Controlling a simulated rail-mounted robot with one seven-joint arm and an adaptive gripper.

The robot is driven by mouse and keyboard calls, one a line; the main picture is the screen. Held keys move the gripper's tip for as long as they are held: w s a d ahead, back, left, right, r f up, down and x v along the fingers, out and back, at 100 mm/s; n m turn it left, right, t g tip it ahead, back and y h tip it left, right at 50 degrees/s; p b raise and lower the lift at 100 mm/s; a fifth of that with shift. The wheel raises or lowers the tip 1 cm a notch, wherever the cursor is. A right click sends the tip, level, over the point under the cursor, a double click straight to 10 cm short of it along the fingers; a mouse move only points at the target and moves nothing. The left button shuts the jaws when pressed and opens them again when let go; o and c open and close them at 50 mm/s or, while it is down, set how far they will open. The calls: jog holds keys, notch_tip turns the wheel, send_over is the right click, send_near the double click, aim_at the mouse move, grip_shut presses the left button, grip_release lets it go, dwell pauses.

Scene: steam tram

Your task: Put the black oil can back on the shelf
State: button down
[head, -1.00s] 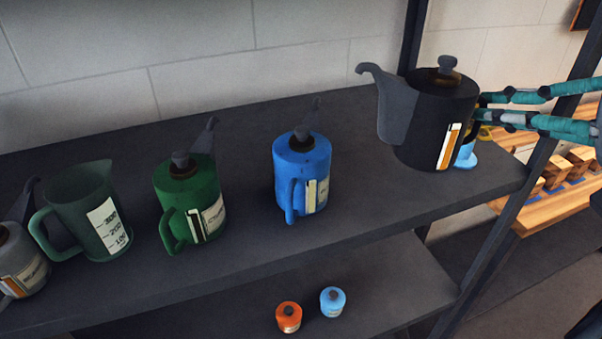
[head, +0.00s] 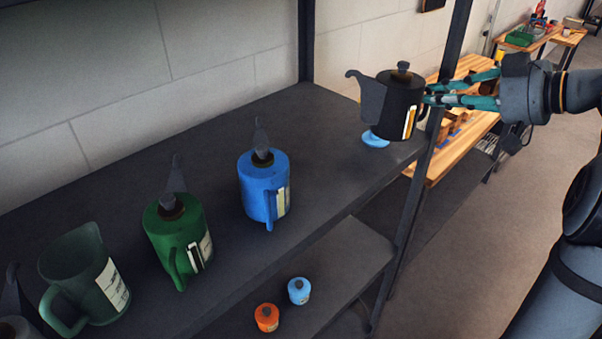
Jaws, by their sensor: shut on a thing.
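The black oil can (head: 399,108), with a grey spout pointing left, a knobbed lid and a white and orange label, is upright at the far right end of the upper shelf (head: 330,165). My gripper (head: 428,96) comes from the right and is shut on the can's handle side. The fingers' contact is partly hidden by the can. The can's base overlaps a light blue object (head: 375,140) in the picture. I cannot tell whether the base touches the shelf or hangs above it.
A blue can (head: 264,188), a green can (head: 177,240) and a dark green jug (head: 85,280) stand along the upper shelf. Small orange (head: 266,317) and light blue (head: 299,291) pots sit on the lower shelf. A shelf post (head: 440,120) is close to my gripper.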

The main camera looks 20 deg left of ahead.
jog(key=a+f+p, duration=0.1)
jog(key=a+f, duration=0.2)
jog(key=a, duration=0.1)
jog(key=s+a+f+p, duration=0.1)
jog(key=a+f, duration=0.2)
jog(key=s+a+f+p, duration=0.1)
jog(key=a+f, duration=0.3)
jog(key=shift+s+a+f+p, duration=0.1)
jog(key=shift+s+a+p, duration=0.05)
jog(key=shift+a+p, duration=0.2)
jog(key=shift+f, duration=0.2)
jog(key=shift+f+b, duration=0.2)
jog(key=shift+b, duration=0.3)
jog(key=c, duration=1.7)
grip_release()
jog(key=shift+r, duration=0.1)
